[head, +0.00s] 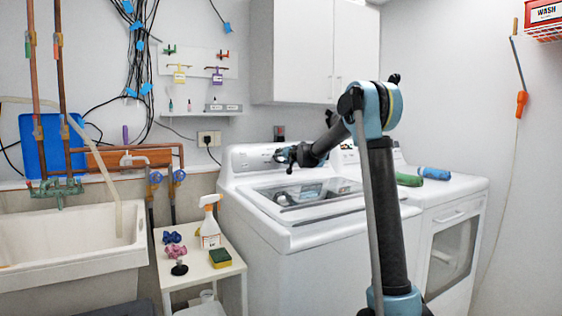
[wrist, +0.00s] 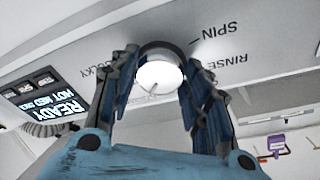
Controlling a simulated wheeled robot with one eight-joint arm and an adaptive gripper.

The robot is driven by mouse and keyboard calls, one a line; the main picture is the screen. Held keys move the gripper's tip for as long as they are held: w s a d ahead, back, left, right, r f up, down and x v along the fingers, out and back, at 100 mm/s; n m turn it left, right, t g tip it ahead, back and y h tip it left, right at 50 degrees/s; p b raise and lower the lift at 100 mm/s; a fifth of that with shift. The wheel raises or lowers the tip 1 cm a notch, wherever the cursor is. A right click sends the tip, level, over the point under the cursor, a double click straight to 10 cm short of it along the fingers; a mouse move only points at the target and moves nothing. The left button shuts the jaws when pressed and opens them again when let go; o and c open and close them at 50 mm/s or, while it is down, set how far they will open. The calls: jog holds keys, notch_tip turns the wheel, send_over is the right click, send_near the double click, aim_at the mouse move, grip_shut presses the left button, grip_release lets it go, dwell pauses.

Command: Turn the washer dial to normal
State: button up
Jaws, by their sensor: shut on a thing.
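The white top-load washer (head: 290,237) stands in the middle of the head view, with its control panel along the back. The labels SPIN and RINSE show upside down to the right, and another label is partly covered by the left finger. I see no "normal" label. In the head view the gripper hides the dial.
A lit display (wrist: 62,108) reading READY is at the left of the wrist view. A dryer (head: 450,235) with green and blue rolled towels (head: 434,173) stands right of the washer. A small table (head: 200,265) with a spray bottle (head: 210,225) and a sink (head: 70,235) are left.

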jog(key=shift+d+f+n+y, duration=0.15)
jog(key=shift+n+y, duration=0.25)
jog(key=shift+n, duration=1.8)
jog(key=o, duration=1.1)
jog(key=shift+c, duration=0.2)
jog(key=v, duration=1.2)
jog(key=shift+w+d, duration=0.15)
